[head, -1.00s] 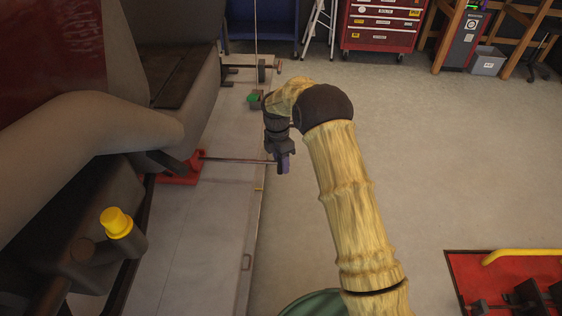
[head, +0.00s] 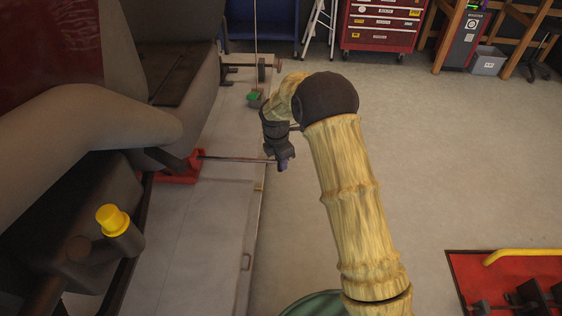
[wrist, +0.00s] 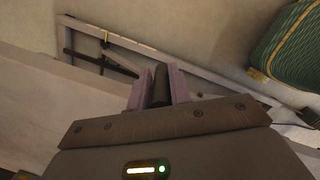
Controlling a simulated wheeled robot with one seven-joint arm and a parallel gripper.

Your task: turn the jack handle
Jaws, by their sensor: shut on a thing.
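The red jack (head: 182,168) sits on the grey lift platform under the motorcycle, at the left in the head view. Its handle, a thin dark rod (head: 235,159), runs to the right from the jack out to the platform's edge. My gripper (head: 281,163) is at the rod's outer end. In the wrist view my gripper (wrist: 159,90) has its two purple fingers closed on either side of the dark handle end (wrist: 160,86). The far part of the jack is partly hidden by the motorcycle.
The motorcycle (head: 80,120) fills the left side. The lift platform (head: 205,225) lies beneath it. A red tool chest (head: 383,25) stands at the back, and a red tray with a yellow bar (head: 525,256) is at the lower right. The floor (head: 440,150) right of my arm is clear.

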